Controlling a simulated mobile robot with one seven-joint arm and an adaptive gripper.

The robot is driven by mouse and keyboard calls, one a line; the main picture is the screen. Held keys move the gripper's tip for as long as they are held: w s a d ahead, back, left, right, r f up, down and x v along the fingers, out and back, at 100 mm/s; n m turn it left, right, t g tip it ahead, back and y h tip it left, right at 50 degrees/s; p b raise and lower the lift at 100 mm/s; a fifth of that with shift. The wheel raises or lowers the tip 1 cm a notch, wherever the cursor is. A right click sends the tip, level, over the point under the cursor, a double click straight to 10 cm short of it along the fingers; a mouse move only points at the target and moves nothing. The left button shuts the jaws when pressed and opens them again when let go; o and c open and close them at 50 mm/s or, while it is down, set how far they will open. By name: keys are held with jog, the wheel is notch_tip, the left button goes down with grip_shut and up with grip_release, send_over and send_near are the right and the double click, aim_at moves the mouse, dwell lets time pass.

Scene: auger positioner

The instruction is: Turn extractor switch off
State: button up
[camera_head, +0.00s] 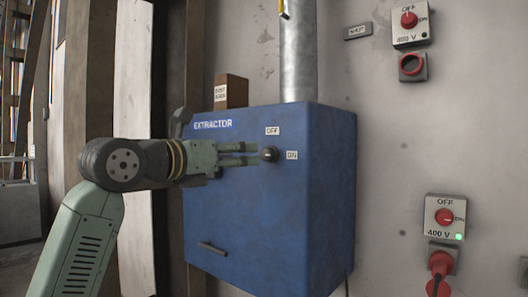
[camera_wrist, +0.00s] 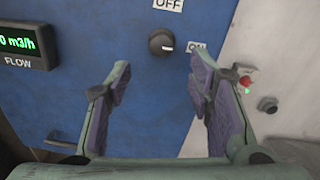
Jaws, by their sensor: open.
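The extractor (camera_head: 230,235) is a blue wall box with a white EXTRACTOR label. Its switch, a round black knob (camera_head: 270,154), sits on the front with an OFF label (camera_head: 272,131) above it and an ON label (camera_head: 292,155) to its right. In the wrist view the knob (camera_wrist: 162,42) carries a light mark pointing right, toward the ON label (camera_wrist: 196,47). My gripper (camera_head: 250,154) reaches in from the left in the head view, its fingertips close to the knob. In the wrist view my gripper (camera_wrist: 158,80) is open, the knob beyond and between its fingers. Contact cannot be told.
A green FLOW display (camera_wrist: 22,42) is on the box at left. A handle (camera_head: 212,248) is low on the front. A metal duct (camera_head: 298,55) rises from the top. Two 400 V switches (camera_head: 410,22) (camera_head: 445,217) are on the wall at right.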

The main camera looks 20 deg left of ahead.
aim_at(265, 155)
jog(key=p+x, duration=0.2)
jog(key=x, duration=0.5)
jog(key=shift+w+d+r, duration=0.1)
jog(key=shift+w+d, duration=0.05)
jog(key=shift+w, duration=0.1)
jog(key=shift+p+x, duration=0.4)
jog(key=shift+x, duration=0.35)
jog(key=shift+c, duration=0.3)
jog(key=c, duration=1.1)
